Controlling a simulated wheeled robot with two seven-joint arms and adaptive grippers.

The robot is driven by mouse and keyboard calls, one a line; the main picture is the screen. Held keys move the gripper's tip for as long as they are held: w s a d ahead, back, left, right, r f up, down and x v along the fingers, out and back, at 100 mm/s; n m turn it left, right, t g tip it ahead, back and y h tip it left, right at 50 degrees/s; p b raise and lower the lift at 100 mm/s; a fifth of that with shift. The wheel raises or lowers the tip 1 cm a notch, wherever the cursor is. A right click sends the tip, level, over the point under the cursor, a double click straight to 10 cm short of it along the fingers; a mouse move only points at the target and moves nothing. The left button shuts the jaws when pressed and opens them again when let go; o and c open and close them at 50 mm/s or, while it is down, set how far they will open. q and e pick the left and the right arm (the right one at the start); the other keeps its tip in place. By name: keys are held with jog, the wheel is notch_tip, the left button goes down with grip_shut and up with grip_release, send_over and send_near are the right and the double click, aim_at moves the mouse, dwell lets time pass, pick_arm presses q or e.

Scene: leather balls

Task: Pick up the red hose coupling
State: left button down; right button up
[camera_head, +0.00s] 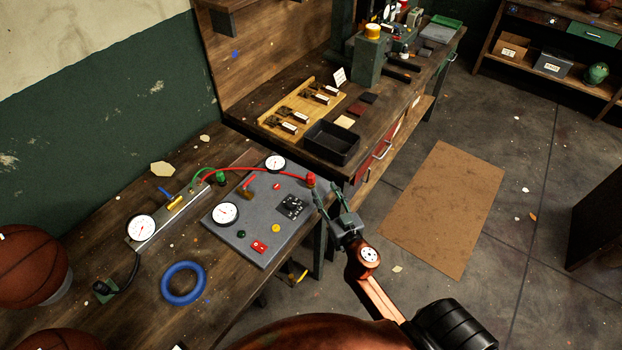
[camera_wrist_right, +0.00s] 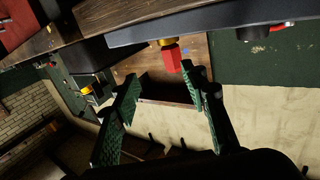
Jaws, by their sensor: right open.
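The red hose coupling (camera_head: 311,180) sits at the right end of a red hose (camera_head: 255,171), at the back right edge of the grey gauge panel (camera_head: 255,228). My right gripper (camera_head: 331,190) is open and empty, just right of the coupling. In the right wrist view the coupling (camera_wrist_right: 172,60) hangs below a brass-coloured part (camera_wrist_right: 166,42), just beyond the tips of my open gripper (camera_wrist_right: 160,76) and nearer the right finger. I cannot tell whether that finger touches it. My left gripper is not in view.
The panel carries two white gauges, a black dial (camera_head: 292,206) and a red switch (camera_head: 260,246). A blue ring (camera_head: 184,283) and basketballs (camera_head: 30,266) lie on the bench at left. A black tray (camera_head: 331,143) stands on the workbench behind. Open floor lies right of the bench.

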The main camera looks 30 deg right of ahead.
aim_at(313, 181)
jog(key=w, duration=0.2)
jog(key=shift+w+a+r+y, duration=0.15)
jog(key=shift+w+a+y, duration=0.2)
jog(key=shift+y, duration=0.05)
jog(key=w, duration=0.5)
jog(key=shift+w+f, duration=0.25)
jog(key=shift+w, duration=0.05)
grip_shut()
